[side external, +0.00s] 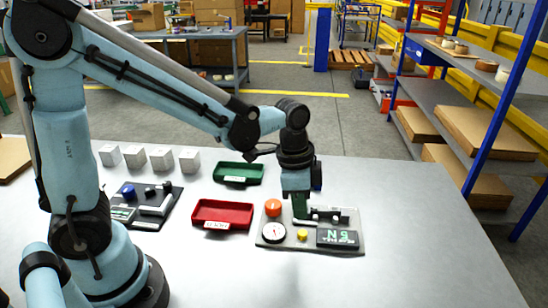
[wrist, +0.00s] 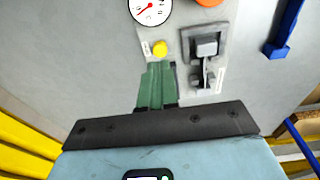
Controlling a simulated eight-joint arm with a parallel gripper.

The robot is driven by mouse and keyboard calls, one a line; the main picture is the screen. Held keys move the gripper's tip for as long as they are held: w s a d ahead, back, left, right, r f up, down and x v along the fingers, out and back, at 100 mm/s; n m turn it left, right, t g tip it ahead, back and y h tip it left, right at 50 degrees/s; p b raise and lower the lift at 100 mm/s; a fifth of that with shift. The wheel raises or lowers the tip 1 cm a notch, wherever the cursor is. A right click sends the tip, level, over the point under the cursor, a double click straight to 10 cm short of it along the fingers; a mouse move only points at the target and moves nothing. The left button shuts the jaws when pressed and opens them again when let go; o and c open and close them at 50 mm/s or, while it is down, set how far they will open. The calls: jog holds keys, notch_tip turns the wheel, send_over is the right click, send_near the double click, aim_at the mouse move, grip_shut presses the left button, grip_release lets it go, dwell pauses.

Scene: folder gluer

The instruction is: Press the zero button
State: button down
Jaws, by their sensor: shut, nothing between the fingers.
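The yellow button (side external: 302,234) sits on a grey panel (side external: 283,247), beside a white dial with a red needle (side external: 273,232). I take it as the zero button; its small label is too blurred to read. It also shows in the wrist view (wrist: 160,48), just beyond my fingertips. My gripper (side external: 301,219) points down over the panel, its green fingers together and empty. In the wrist view the fingertips (wrist: 160,65) lie close to the button, lined up with it. I cannot tell their exact height above the panel.
The panel also carries an orange knob (side external: 273,207), a grey lever mechanism (wrist: 207,55) close to my fingers, and a dark display (side external: 338,237). Red (side external: 222,213) and green (side external: 238,173) trays, another panel (side external: 146,206) and several pale cubes (side external: 161,157) stand left. The table's front right is clear.

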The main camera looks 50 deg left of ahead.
aim_at(302, 232)
jog(key=shift+w+d+f, duration=0.1)
jog(key=shift+f, duration=1.05)
jog(key=shift+w+d+f, duration=0.1)
jog(key=shift+f, duration=1.05)
jog(key=shift+f, duration=0.1)
jog(key=shift+d+f, duration=0.1)
jog(key=shift+f, duration=0.75)
jog(key=shift+r, duration=0.15)
notch_tip(302, 232, up, 14)
jog(key=s+a, duration=0.1)
jog(key=shift+a+r, duration=0.15)
jog(key=shift+a, duration=0.1)
